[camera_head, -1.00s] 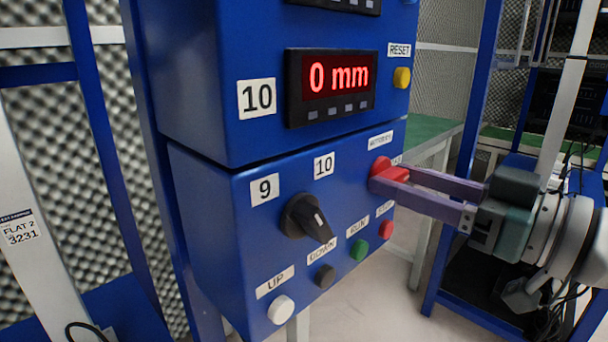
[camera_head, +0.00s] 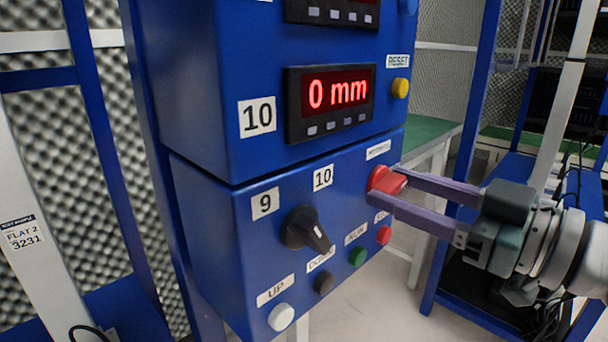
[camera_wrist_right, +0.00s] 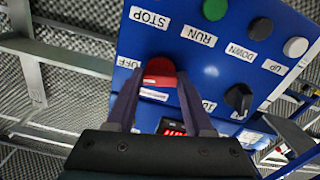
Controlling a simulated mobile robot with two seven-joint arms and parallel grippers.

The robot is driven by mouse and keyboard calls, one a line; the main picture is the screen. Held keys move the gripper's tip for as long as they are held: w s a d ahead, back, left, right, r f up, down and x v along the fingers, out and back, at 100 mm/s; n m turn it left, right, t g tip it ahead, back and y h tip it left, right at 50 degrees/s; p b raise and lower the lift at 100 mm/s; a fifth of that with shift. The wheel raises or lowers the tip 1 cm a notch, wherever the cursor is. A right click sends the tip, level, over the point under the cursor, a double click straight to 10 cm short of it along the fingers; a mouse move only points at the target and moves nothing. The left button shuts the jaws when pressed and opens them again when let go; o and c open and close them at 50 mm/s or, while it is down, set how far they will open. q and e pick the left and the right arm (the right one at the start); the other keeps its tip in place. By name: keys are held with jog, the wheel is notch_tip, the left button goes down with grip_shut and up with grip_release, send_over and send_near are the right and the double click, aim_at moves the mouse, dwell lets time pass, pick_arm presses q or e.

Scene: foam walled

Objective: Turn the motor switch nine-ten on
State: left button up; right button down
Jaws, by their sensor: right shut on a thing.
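The red motor switch knob (camera_head: 384,180) is on the right side of the blue lower panel (camera_head: 225,235), below a small white label too small to read. My right gripper (camera_head: 402,186) reaches in from the right, its two purple fingers shut on the knob's handle. The right wrist view shows the knob (camera_wrist_right: 160,72) between the fingertips, with an OFF label beside it. The handle now looks tilted in the head view. My left gripper is not in view.
A black selector (camera_head: 307,230) sits below the labels 9 and 10. White, black, green and red buttons line the lower edge. The display (camera_head: 330,100) above reads 0 mm, beside a yellow reset button (camera_head: 400,88). A blue frame post stands right of the panel.

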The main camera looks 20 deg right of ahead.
jog(key=n+p, duration=0.1)
jog(key=n, duration=0.2)
jog(key=shift+r+n+p, duration=0.15)
jog(key=shift+n+p, duration=0.2)
jog(key=shift+n, duration=0.05)
jog(key=n+p, duration=0.1)
jog(key=n, duration=0.2)
jog(key=shift+n, duration=0.3)
jog(key=n, duration=0.3)
jog(key=shift+n, duration=2.5)
jog(key=shift+c, duration=1.4)
grip_release()
